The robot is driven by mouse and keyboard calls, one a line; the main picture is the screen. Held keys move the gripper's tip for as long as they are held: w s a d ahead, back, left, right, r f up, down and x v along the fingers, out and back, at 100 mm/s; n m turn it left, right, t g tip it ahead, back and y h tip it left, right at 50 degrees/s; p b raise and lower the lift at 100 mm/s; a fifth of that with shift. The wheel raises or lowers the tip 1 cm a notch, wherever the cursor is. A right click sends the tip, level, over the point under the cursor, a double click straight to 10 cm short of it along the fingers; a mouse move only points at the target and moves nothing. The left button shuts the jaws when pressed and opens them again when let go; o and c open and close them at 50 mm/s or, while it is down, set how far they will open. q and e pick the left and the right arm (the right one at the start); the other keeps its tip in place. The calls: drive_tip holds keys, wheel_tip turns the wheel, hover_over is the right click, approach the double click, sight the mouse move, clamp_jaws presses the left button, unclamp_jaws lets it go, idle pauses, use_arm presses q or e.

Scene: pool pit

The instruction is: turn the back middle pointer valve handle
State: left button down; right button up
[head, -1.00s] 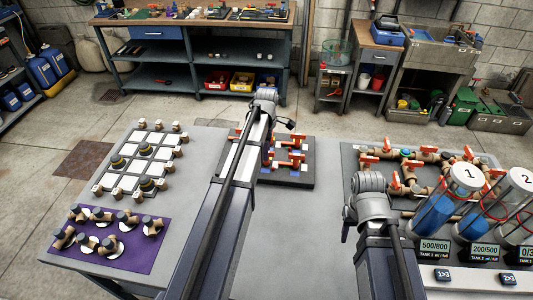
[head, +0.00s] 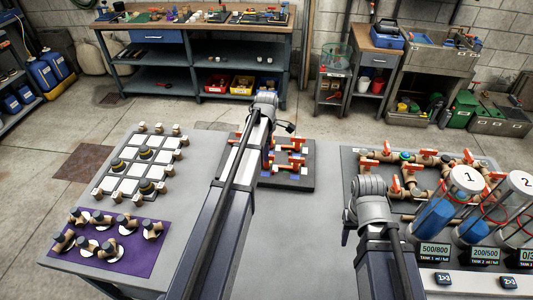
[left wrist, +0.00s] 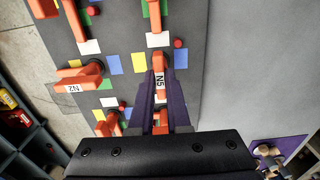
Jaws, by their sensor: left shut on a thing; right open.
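The valve board (head: 300,184) is a dark slab with orange handles and coloured squares, partly hidden by my left arm in the head view. In the left wrist view, my left gripper (left wrist: 160,112) is shut on the orange pointer handle labelled N5 (left wrist: 158,62). The handle lies lengthwise up the picture, in line with the fingers. Behind it, to the left in that view, handle N2 (left wrist: 78,80) lies crosswise. My left fingers are hidden in the head view. My right wrist shows there beside the pipe board, but its fingers are hidden.
A pipe board (head: 352,163) and tanks (head: 433,215) stand at the right. A white-tiled board (head: 130,168) and a purple mat (head: 135,250) are at the left. Grey tabletop is free in front.

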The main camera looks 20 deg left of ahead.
use_arm(q)
drive_tip(key=m, duration=0.4)
drive_tip(key=shift+m, duration=0.3)
drive_tip(key=m, duration=0.4)
drive_tip(key=shift+m, duration=0.3)
drive_tip(key=m, duration=0.4)
drive_tip(key=shift+m, duration=2.2)
drive_tip(key=c, duration=0.9)
unclamp_jaws()
